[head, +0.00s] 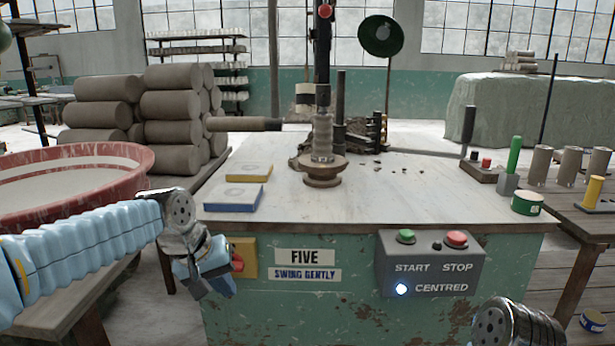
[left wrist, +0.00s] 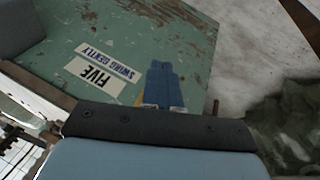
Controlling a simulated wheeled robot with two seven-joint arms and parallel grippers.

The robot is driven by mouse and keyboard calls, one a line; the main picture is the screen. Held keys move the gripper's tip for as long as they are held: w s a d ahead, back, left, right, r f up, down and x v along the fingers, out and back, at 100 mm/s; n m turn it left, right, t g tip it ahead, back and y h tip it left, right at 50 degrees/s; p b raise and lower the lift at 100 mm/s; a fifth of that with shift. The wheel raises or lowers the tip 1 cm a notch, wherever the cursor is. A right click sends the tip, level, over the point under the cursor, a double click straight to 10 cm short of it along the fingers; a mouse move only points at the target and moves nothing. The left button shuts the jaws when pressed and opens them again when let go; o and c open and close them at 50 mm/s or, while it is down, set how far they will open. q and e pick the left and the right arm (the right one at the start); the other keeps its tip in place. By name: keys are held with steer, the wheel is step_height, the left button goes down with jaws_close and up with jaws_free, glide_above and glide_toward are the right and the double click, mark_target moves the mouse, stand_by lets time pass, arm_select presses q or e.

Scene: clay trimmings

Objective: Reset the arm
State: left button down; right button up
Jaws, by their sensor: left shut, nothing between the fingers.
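A grey tool (head: 322,135) stands upright over the round wheel head (head: 323,172). The lamp (head: 401,289) marked CENTRED glows white-blue on the grey control box (head: 432,262). My left gripper (head: 218,283) hangs low in front of the bench's green front, left of the FIVE label (head: 304,256). Its blue fingers (left wrist: 162,82) are together and empty in the left wrist view. Part of my right arm shows at the bottom right; its fingers are out of frame.
A yellow box with a red switch (head: 238,262) is on the bench front, close behind my left gripper. Yellow and blue blocks (head: 233,201) lie on the bench's left side. A red-rimmed basin (head: 142,160) stands left. The front middle of the benchtop is clear.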

arm_select(q)
steer(key=s+d+f+g, duration=0.1)
steer(key=d+f, duration=0.1)
steer(key=f, duration=1.2)
steer(key=s+d+f+g, duration=0.1)
steer(key=s+f, duration=0.1)
steer(key=f, duration=1.3)
steer(key=s+d+f+g+h, duration=0.1)
steer(key=s+f, duration=1.5)
steer(key=s, duration=0.1)
steer(key=shift+s+d+f, duration=0.15)
steer(key=shift+s+d, duration=0.25)
steer(key=shift+w+d, duration=0.1)
